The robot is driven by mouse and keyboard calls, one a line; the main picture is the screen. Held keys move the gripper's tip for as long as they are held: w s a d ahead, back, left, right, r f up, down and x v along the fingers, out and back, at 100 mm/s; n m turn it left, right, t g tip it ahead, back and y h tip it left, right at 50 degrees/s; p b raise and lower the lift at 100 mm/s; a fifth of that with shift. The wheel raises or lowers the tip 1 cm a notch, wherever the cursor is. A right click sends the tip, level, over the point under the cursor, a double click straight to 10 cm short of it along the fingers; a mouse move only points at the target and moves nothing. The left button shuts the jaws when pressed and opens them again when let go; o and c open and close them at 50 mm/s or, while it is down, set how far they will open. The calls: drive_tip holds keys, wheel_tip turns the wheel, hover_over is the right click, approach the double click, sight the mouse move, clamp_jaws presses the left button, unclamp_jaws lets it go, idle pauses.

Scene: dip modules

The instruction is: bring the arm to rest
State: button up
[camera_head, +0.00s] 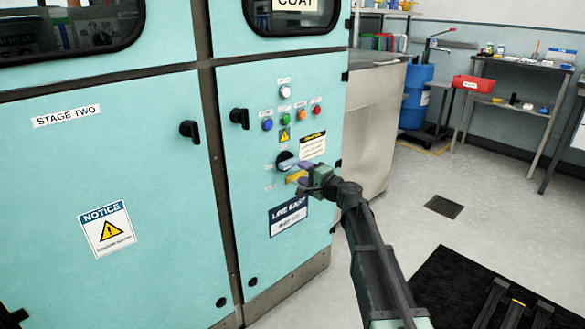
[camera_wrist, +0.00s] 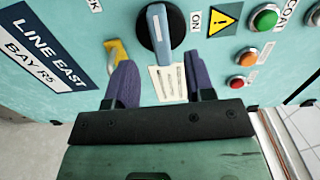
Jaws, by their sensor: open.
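My gripper (camera_wrist: 160,78) is open, its two purple fingers apart with nothing between them, facing the teal cabinet door. In the wrist view, a rotary switch with a blue-grey handle (camera_wrist: 158,32) on a dark round base lies just beyond the fingertips. A yellow piece (camera_wrist: 117,50) sits beside the switch, partly behind the left finger. A small printed label (camera_wrist: 168,83) shows between the fingers. In the head view, my gripper (camera_head: 306,176) is close to the door by the switch (camera_head: 286,161); I cannot tell whether it touches anything.
The cabinet (camera_head: 150,180) fills the left, with black door handles and several coloured buttons above the switch. Open floor (camera_head: 405,200) lies to the right, with a black mat (camera_head: 450,280). A blue drum (camera_head: 417,85) and a workbench (camera_head: 520,110) with a red bin stand farther back.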

drive_tip(key=v, duration=0.3)
drive_tip(key=shift+s+d, duration=0.1)
drive_tip(key=shift+s, duration=0.05)
drive_tip(key=s+a+f+n+g+h, duration=0.1)
drive_tip(key=s+f+n+g+h, duration=0.1)
drive_tip(key=s+f+n+g, duration=0.45)
drive_tip(key=s+f+n+g+h, duration=0.1)
drive_tip(key=s+f+g, duration=0.3)
drive_tip(key=s, duration=0.5)
drive_tip(key=s+d+f+n+g+h, duration=0.1)
drive_tip(key=s+d+f+g+h, duration=0.25)
drive_tip(key=s, duration=0.55)
drive_tip(key=s+d+f+n+h, duration=0.1)
drive_tip(key=s+d+f+h, duration=0.2)
drive_tip(key=s+d+h, duration=0.45)
wheel_tip(320, 180, up, 36)
drive_tip(key=s+a+y+p, duration=0.1)
drive_tip(key=a+y+p, duration=0.1)
drive_tip(key=p, duration=3.4)
drive_tip(key=shift+s+r, duration=0.15)
drive_tip(key=shift+s, duration=0.2)
